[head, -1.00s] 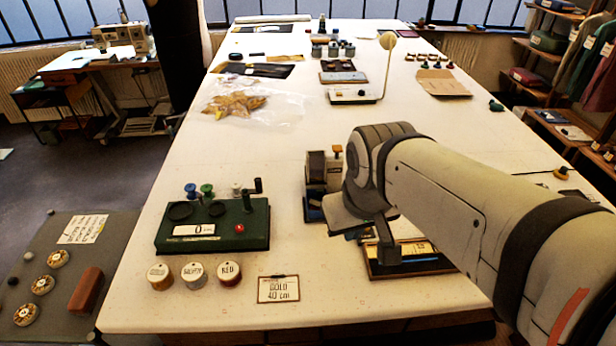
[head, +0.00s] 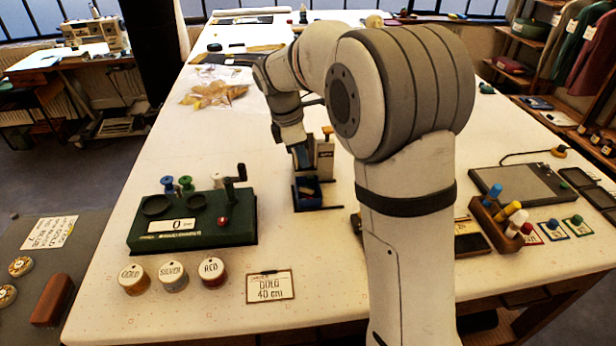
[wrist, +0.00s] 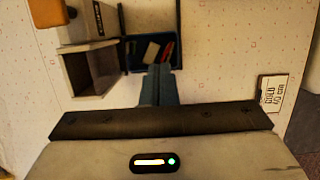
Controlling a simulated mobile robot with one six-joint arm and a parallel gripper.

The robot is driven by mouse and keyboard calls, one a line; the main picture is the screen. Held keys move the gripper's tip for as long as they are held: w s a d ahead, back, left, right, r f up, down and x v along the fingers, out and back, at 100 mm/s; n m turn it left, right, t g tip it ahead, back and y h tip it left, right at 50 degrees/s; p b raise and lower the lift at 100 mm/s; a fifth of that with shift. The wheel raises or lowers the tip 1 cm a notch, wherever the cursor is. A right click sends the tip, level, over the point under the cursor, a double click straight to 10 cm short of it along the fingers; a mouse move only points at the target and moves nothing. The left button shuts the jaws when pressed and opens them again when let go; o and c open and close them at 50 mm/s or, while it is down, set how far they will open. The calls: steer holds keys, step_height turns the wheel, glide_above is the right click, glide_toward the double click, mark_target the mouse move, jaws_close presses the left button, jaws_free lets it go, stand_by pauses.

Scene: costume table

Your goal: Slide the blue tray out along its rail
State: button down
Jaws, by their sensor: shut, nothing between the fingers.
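The small blue tray (head: 308,190) sits low on the table beside a pale box-like dispenser (head: 324,158). In the wrist view the blue tray (wrist: 150,52) holds red and pale pieces and lies between dark side strips, next to the open-fronted box (wrist: 90,72). My gripper (head: 303,162) points down just above and behind the tray in the head view. In the wrist view its closed fingers (wrist: 158,75) overlap the tray's near edge. They hold nothing, and I cannot tell whether they touch the tray.
A green winder (head: 195,222) with a crank stands left of the tray. Several labelled spools, including a red one (head: 212,272), and a gold order card (head: 270,287) lie in front. A pen block (head: 500,225) stands right. My arm hides much of the table's middle.

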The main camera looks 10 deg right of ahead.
steer(key=x, duration=0.9)
steer(key=shift+s+f, duration=0.15)
steer(key=shift+f, duration=0.1)
